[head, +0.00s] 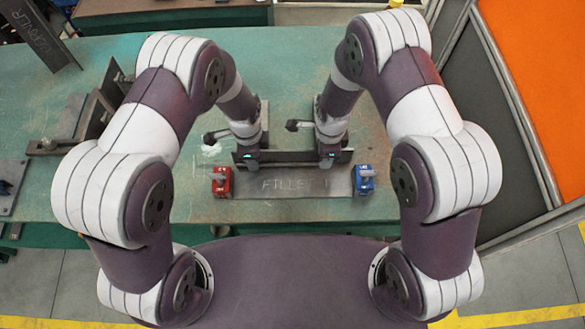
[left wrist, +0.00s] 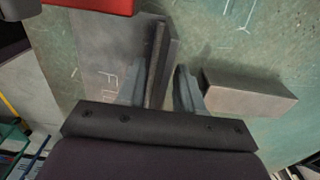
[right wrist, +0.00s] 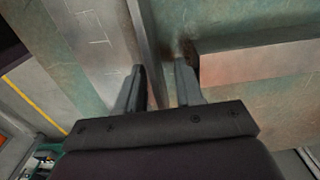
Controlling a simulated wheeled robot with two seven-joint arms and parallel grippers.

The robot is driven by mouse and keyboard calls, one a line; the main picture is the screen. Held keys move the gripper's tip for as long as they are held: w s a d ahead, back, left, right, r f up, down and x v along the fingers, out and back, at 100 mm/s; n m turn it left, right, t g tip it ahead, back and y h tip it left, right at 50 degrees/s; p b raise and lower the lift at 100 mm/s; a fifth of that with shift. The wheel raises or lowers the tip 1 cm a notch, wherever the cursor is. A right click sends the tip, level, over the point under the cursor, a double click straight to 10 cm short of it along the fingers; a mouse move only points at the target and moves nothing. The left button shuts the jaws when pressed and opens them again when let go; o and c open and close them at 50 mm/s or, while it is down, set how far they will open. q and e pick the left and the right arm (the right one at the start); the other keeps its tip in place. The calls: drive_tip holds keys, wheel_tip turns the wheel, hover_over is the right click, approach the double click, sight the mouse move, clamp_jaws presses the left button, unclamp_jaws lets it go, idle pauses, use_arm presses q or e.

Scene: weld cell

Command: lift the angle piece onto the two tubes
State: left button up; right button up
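The angle piece lies along the table's front: a flat flange (head: 290,184) with chalk lettering and an upright flange (head: 290,157) at its back. My left gripper (head: 247,158) is low over its left part; in the left wrist view the upright flange (left wrist: 156,60) stands between the fingers, with a gap on the right. My right gripper (head: 327,160) is at its right part; the upright flange (right wrist: 146,45) also passes between its spread fingers. One tube (left wrist: 248,97) lies just behind the flange near my left gripper, the other tube (right wrist: 255,62) near my right.
A red block (head: 221,182) and a blue block (head: 364,180) stand at the angle piece's left and right ends. Dark steel fixtures (head: 95,115) are on the table's left. The green table (head: 290,60) is clear behind. A fence borders the right.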

use_arm(q)
drive_tip(key=shift+c, duration=0.3)
use_arm(e)
drive_tip(key=shift+c, duration=0.3)
use_arm(q)
clamp_jaws()
use_arm(e)
clamp_jaws()
idle(0.4)
